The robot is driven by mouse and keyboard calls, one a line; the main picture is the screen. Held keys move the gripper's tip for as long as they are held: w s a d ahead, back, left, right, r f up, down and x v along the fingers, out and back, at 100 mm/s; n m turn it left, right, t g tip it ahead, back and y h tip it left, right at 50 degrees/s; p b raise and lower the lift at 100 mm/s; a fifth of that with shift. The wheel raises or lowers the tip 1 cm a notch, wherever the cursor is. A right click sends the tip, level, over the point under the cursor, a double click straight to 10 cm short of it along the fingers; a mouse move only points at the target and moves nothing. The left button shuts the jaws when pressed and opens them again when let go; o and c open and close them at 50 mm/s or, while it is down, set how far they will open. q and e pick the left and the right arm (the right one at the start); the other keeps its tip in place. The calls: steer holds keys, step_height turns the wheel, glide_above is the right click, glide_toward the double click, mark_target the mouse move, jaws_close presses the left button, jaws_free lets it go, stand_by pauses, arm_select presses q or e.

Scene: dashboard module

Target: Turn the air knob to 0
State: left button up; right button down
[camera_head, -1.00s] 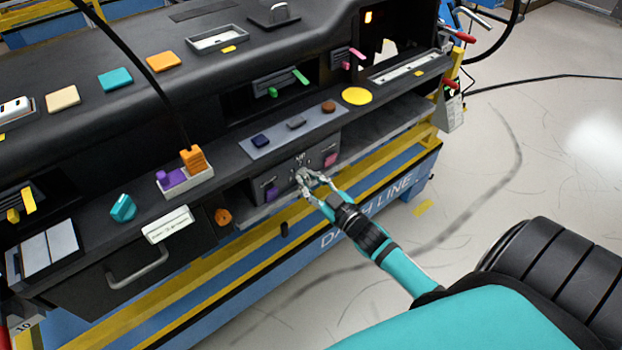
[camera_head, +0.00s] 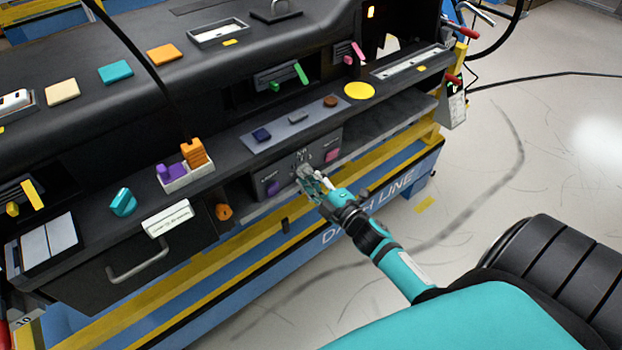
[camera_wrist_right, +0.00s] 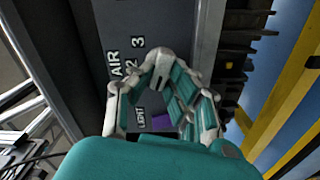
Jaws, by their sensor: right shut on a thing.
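The air knob (camera_head: 303,170) is a small grey knob on the dark panel at the front of the dashboard module. In the head view my right gripper (camera_head: 307,180) is at the knob, its fingers shut on it and covering most of it. In the right wrist view the gripper's fingers (camera_wrist_right: 165,85) curl together in front of the panel (camera_wrist_right: 152,22). The markings AIR, 2 and 3 show beside them, but the knob is hidden and its pointer cannot be read. My left gripper is not in view.
A purple button (camera_head: 271,187) sits left of the knob and a pink button (camera_head: 332,155) right of it. An orange knob (camera_head: 223,212) is further left. A grey shelf (camera_head: 385,125) lies to the right. The floor (camera_head: 530,130) beyond is open.

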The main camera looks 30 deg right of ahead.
steer(key=shift+f+n+b, duration=0.15)
steer(key=shift+n+b, duration=0.3)
steer(key=shift+n, duration=1.55)
steer(key=c, duration=1.3)
jaws_free()
steer(key=shift+s, duration=0.1)
steer(key=s, duration=1.2)
steer(key=shift+d, duration=0.4)
steer(key=shift+w, duration=0.1)
